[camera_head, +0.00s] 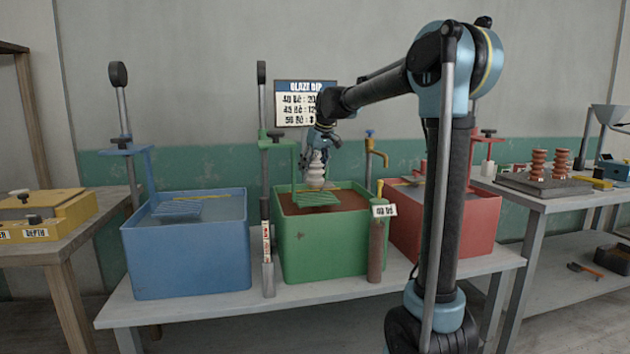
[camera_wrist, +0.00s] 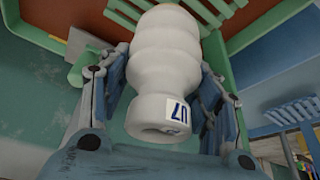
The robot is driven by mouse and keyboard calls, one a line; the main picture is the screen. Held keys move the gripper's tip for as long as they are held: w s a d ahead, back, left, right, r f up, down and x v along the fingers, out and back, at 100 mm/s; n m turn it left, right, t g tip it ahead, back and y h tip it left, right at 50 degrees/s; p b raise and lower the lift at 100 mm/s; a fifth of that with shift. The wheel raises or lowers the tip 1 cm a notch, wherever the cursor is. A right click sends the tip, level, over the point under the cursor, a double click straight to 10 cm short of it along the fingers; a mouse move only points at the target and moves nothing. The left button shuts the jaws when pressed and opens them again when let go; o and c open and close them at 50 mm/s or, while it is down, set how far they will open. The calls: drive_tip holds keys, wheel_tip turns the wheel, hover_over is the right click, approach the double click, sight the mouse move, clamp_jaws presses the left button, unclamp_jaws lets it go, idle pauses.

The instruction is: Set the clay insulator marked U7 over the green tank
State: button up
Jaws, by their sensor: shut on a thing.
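The white clay insulator (camera_wrist: 165,75) fills the middle of the wrist view, with a ribbed body and a label reading U7 (camera_wrist: 180,111). My gripper (camera_wrist: 165,95) is shut on it, one finger on each side. In the head view the insulator (camera_head: 317,172) hangs from my gripper (camera_head: 318,150) over the green tank (camera_head: 322,243). The green slatted rack (camera_head: 316,199) lies just below it, above the brown liquid in the tank. I cannot tell whether the insulator touches the rack.
The blue tank (camera_head: 190,249) stands left and the red tank (camera_head: 462,226) right on the same bench. Lever posts rise behind the tanks. A brown cylinder (camera_head: 377,250) with a tag stands at the green tank's front. Terracotta insulators (camera_head: 538,165) stand on the right table.

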sight(319, 155)
drive_tip(key=shift+f, duration=2.15)
drive_tip(key=o, duration=1.7)
drive_tip(key=v, duration=1.2)
